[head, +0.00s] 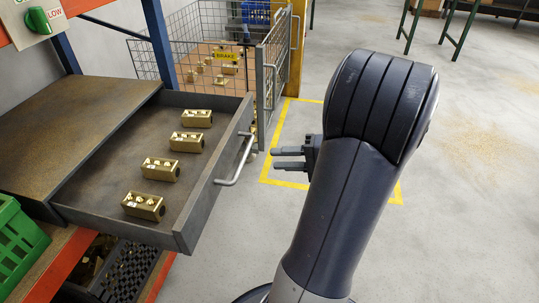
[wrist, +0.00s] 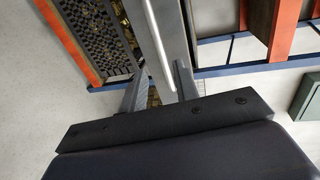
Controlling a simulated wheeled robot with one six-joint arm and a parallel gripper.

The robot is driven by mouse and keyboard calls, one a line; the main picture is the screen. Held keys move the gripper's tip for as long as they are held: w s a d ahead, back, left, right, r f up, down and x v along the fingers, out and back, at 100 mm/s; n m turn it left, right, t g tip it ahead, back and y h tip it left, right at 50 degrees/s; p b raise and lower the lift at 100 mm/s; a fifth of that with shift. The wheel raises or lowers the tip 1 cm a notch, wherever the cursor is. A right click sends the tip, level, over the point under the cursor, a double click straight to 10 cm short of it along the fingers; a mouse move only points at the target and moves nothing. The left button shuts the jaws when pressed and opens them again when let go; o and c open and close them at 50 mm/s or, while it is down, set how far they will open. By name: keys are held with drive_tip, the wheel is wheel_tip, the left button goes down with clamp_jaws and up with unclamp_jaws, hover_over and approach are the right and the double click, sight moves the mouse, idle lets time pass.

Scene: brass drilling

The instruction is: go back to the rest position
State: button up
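My gripper (head: 274,158) is in the middle of the head view, its two fingers pointing left toward the drawer handle (head: 237,160). The fingers are apart with nothing between them. A gap shows between the fingertips and the handle. In the wrist view the fingers (wrist: 160,84) are also spread, and the pale handle bar (wrist: 158,40) runs beyond them. The grey drawer (head: 112,186) is pulled out from under the worn cabinet top (head: 70,118). My arm hides part of the floor behind it.
Several brass blocks (head: 187,141) lie in a row in the drawer. A wire cage (head: 268,85) with brass parts stands behind. A green crate (head: 18,240) is at lower left. A dark perforated tray (wrist: 92,35) sits below. The floor (head: 470,190) at right is clear.

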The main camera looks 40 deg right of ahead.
sight(241, 159)
drive_tip(key=shift+s+d, duration=0.1)
drive_tip(key=shift+s, duration=0.05)
drive_tip(key=shift+b+x, duration=1.5)
drive_tip(key=shift+x, duration=4.2)
drive_tip(key=shift+r, duration=0.1)
